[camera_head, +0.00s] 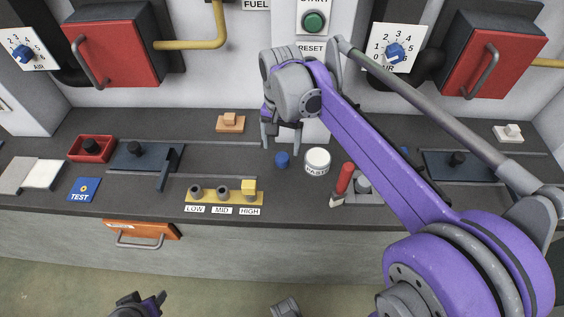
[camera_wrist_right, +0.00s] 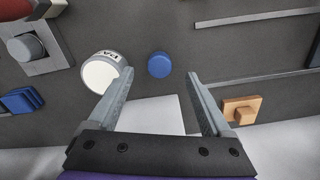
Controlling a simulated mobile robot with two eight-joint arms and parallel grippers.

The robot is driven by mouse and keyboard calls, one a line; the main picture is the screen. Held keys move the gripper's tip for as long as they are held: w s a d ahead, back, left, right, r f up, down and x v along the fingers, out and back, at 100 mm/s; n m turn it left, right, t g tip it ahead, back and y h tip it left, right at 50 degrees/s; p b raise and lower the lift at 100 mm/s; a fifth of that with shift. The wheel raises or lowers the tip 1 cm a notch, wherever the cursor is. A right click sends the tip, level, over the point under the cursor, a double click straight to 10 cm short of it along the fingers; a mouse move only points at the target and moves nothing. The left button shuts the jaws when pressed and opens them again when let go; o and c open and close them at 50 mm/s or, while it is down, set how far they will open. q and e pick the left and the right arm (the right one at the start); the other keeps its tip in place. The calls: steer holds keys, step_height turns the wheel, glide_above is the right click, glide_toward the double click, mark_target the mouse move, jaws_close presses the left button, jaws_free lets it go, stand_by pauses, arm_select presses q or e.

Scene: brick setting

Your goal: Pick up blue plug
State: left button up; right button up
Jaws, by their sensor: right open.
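The blue plug (camera_head: 282,159) is a small round blue piece on the dark counter, left of the white paste jar (camera_head: 317,161). In the right wrist view the blue plug (camera_wrist_right: 159,65) lies beyond and between my right gripper's fingertips (camera_wrist_right: 160,78), apart from both. In the head view my right gripper (camera_head: 282,137) is open and empty, just behind the plug. The jar (camera_wrist_right: 101,72) sits close to one finger in the wrist view. My left gripper (camera_head: 140,305) shows only in part at the bottom edge of the head view, away from the counter.
A wooden block (camera_head: 230,123) lies left of the gripper. A yellow LOW/MID/HIGH rack (camera_head: 223,197) and a red-handled brush (camera_head: 342,184) are near the front edge. A blue TEST card (camera_head: 84,190) and a red tray (camera_head: 91,149) are at left. The counter around the plug is clear except for the jar.

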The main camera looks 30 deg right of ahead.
mark_target(282, 158)
steer(key=shift+d+f+b, duration=0.1)
steer(key=shift+f+b, duration=0.2)
steer(key=shift+f, duration=2.85)
jaws_close()
